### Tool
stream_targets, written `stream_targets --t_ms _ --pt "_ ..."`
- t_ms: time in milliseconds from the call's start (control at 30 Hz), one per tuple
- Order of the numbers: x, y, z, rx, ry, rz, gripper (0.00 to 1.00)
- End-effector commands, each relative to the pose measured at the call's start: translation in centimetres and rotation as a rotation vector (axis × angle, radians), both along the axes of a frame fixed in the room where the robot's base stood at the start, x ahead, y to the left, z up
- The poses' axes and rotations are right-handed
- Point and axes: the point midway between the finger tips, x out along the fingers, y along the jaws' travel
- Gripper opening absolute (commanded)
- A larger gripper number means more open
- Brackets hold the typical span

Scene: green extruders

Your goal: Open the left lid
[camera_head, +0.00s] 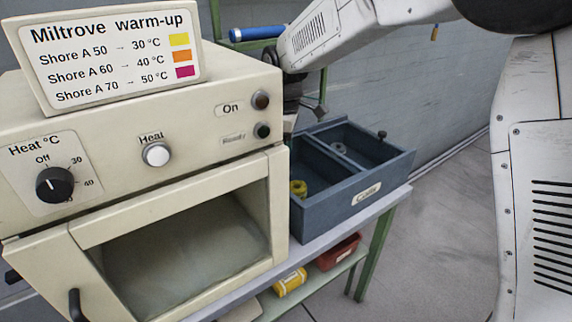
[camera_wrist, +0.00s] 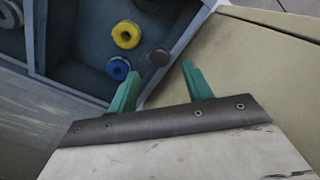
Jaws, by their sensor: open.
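The blue-grey box (camera_head: 318,219) stands on the bench right of the cream heating cabinet. A divider splits it into a left and a right compartment. I cannot make out a separate lid panel; the contents show, so any lid is either see-through or open. A dark round knob (camera_wrist: 159,57) sits by the box rim in the wrist view. My gripper (camera_wrist: 160,70) is open, its two green fingers on either side of and just short of that knob; I cannot tell if they touch it. In the head view the fingers are hidden behind the cabinet. Another dark knob (camera_head: 382,134) is at the box's right side.
A yellow ring (camera_wrist: 126,34) and a blue ring (camera_wrist: 117,69) lie in the left compartment. The cream cabinet (camera_head: 150,115), bearing a sign (camera_head: 110,55), stands close beside my gripper. Yellow (camera_head: 290,282) and red (camera_head: 338,252) items lie on the lower shelf. Floor at right is clear.

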Motion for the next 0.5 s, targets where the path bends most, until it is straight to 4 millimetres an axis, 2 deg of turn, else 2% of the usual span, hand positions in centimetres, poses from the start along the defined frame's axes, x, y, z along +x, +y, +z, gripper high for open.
stream_targets --t_ms 100,233,500 --pt "0.0 -0.1 -2.1 -0.002 0.002 -0.001 0.50" --pt "0.0 -0.1 -3.7 -0.001 0.002 -0.002 0.50" --pt "0.0 -0.1 -4.7 0.000 0.000 -0.003 0.50"
